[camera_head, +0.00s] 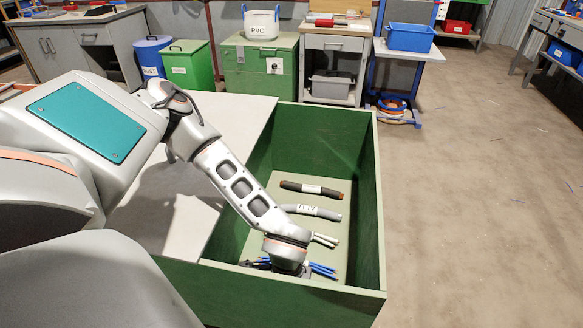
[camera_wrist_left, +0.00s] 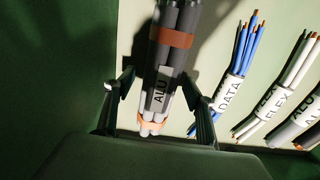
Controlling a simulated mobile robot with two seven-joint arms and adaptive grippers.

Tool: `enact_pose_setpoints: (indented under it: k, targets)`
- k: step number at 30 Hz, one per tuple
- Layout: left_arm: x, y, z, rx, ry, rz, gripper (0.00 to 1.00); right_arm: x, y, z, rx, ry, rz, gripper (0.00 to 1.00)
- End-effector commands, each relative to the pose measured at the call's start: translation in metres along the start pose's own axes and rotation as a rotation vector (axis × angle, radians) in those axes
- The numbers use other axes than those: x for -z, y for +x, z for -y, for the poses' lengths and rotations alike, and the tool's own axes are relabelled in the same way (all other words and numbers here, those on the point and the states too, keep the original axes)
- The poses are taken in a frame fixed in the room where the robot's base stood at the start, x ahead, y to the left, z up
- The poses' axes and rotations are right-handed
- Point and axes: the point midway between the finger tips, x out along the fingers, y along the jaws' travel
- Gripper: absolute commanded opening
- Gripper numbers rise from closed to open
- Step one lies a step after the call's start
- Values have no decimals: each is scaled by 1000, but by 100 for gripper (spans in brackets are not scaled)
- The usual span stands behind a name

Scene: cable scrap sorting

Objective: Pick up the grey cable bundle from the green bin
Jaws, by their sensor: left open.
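Another grey bundle (camera_head: 330,214) with an ALU label lies farther back in the bin. My right gripper is not in view.
Beside the gripped spot lie a blue DATA bundle (camera_wrist_left: 240,60) and a white FLEX bundle (camera_wrist_left: 296,70). A dark bundle (camera_head: 333,195) with orange ends lies farthest back. The bin's high walls surround the arm. A pale table (camera_head: 175,215) stands left of the bin.

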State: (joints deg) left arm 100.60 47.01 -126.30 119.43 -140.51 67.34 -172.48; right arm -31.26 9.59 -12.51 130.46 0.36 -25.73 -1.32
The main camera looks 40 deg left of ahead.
Motion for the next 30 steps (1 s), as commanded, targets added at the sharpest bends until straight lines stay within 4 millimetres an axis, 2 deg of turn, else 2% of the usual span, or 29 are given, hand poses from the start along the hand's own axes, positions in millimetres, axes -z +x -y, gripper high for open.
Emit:
enact_pose_setpoints:
  k: [5,6,12,23,26,30]
  targets:
    - [1,-2,1,3,-1,-2,54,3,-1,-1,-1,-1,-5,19]
    - [1,-2,1,3,-1,-2,49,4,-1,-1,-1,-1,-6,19]
    - [1,-2,1,3,0,-2,0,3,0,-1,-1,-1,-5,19]
    - [2,-6,2,4,0,-4,0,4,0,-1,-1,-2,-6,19]
    - [2,-14,2,7,1,-6,0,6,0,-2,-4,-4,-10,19]
    - [4,-34,4,12,2,-10,0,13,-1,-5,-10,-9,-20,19]
